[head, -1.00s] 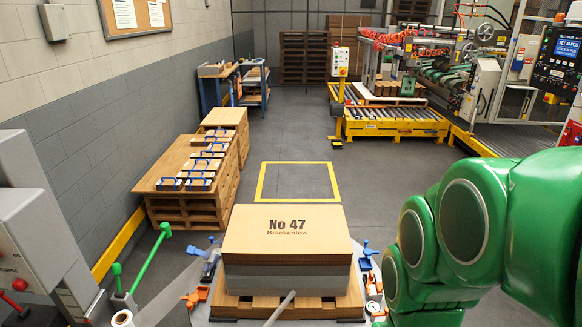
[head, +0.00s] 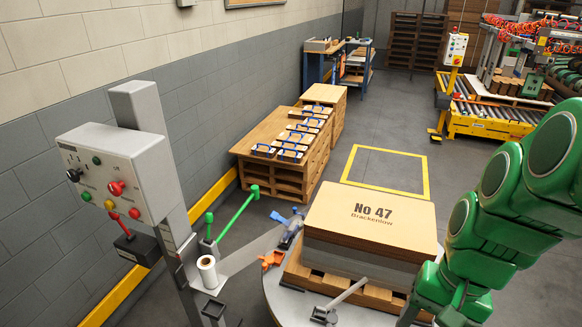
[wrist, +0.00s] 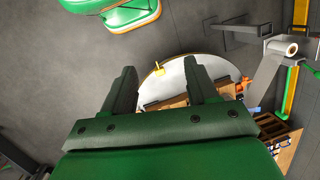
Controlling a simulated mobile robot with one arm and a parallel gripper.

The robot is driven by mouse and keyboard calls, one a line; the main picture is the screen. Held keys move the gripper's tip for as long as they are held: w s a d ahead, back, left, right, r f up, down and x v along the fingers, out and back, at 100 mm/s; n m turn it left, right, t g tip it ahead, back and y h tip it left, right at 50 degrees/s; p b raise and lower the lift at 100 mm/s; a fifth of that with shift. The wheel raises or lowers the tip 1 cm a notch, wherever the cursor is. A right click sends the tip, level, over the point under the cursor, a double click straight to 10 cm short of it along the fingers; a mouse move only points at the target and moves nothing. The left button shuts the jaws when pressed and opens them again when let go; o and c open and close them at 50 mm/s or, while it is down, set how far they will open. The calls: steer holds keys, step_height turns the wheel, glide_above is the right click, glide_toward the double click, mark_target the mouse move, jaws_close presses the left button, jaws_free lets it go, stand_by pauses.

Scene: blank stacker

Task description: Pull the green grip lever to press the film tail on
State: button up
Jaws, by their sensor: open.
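The green grip lever (head: 237,213) stands slanted up to the right on the wrapping mast, in the lower left of the head view. A shorter green-capped post (head: 209,226) is beside its base. A white film roll (head: 207,270) sits just below; it also shows at the upper right of the wrist view (wrist: 291,47). The film tail cannot be made out. My gripper (wrist: 160,66) is open and empty in the wrist view, with the turntable beyond its fingers, well apart from the lever. The gripper itself is not clear in the head view.
A grey control box (head: 112,172) is on the mast (head: 142,108). The yellow-outlined floor square (head: 384,172) is empty.

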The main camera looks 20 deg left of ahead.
steer(key=w+a+f+m+y, duration=0.3)
steer(key=w+a, duration=0.8)
steer(key=w+a+f+m+g+y, duration=0.1)
steer(key=w+a+f+m+y, duration=0.1)
steer(key=w+a, duration=0.9)
steer(key=w+a+f+m+y, duration=0.3)
steer(key=w+a, duration=0.7)
steer(key=a, duration=0.2)
steer(key=m+y, duration=0.4)
glide_toward(208, 218)
steer(key=d+r, duration=0.8)
steer(key=d, duration=0.1)
steer(key=shift+s+a+f+m+y, duration=0.15)
steer(key=shift+a+f+m+y, duration=0.65)
steer(key=shift+a+f, duration=1.8)
steer(key=shift+s+a+f+m+y, duration=0.15)
steer(key=shift+a+f+m+y, duration=0.3)
steer(key=shift+a+f+m, duration=2)
steer(key=shift+s+a+f+n+y, duration=0.25)
steer(key=shift+a+f+y, duration=0.7)
steer(key=shift+a, duration=3.2)
steer(key=shift+w+a+f+h, duration=0.15)
steer(key=shift+a+f+h, duration=0.15)
steer(key=shift+a, duration=0.7)
steer(key=shift+a+r, duration=0.1)
steer(key=shift+a, duration=0.05)
steer(key=shift+c, duration=0.3)
